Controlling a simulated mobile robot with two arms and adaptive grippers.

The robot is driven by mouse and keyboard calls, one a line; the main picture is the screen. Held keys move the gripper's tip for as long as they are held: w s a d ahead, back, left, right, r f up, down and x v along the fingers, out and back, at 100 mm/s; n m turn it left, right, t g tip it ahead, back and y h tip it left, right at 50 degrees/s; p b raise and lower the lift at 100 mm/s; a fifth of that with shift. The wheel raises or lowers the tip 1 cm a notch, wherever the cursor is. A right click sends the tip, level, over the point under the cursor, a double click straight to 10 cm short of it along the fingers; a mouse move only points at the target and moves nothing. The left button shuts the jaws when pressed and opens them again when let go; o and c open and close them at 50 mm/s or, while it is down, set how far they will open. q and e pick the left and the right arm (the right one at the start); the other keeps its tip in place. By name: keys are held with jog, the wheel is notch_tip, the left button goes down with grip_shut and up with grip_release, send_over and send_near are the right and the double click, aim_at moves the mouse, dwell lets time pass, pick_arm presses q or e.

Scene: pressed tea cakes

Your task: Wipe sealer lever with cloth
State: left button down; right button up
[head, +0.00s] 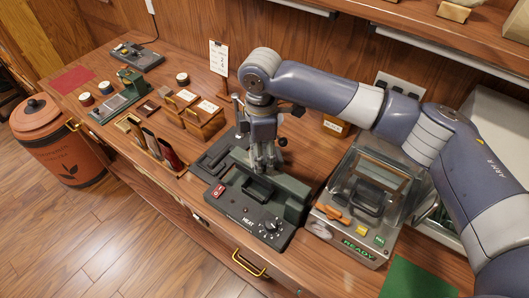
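The sealer (240,209) is a dark grey-green machine at the table's front edge, with a red switch, the word HEAT and a black dial on its front. Its lever seems to be the dark handle (258,189) across its top. My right gripper (265,168) points down just above and behind this handle. I cannot tell whether it touches the handle, or whether its fingers are open or hold anything. I cannot make out a cloth for certain; a flat red piece (72,79) lies far left and a flat green piece (418,280) lies at the lower right. My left gripper is not in view.
A clear-lidded machine reading READY (359,247) stands right of the sealer. Wooden boxes (204,119), a rack (150,145), small jars (86,99) and a scale-like device (137,57) are to the left. An orange bin (54,140) stands on the floor. A shelf overhangs the back.

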aim_at(249, 165)
jog(key=shift+w+a, duration=0.15)
jog(key=shift+a, duration=0.05)
jog(key=shift+s+a+p, duration=0.6)
jog(key=shift+s+p, duration=0.2)
jog(key=shift+s+a+f+p, duration=0.15)
jog(key=shift+s+a+p, duration=0.45)
jog(key=shift+s, duration=0.35)
jog(key=shift+w+a, duration=0.4)
jog(key=shift+a, duration=0.1)
jog(key=shift+w+d+p, duration=0.2)
jog(key=shift+w+p, duration=0.1)
jog(key=shift+w, duration=0.4)
jog(key=shift+w+d+r, duration=0.25)
jog(key=shift+w+d, duration=0.65)
jog(key=shift+w, duration=0.25)
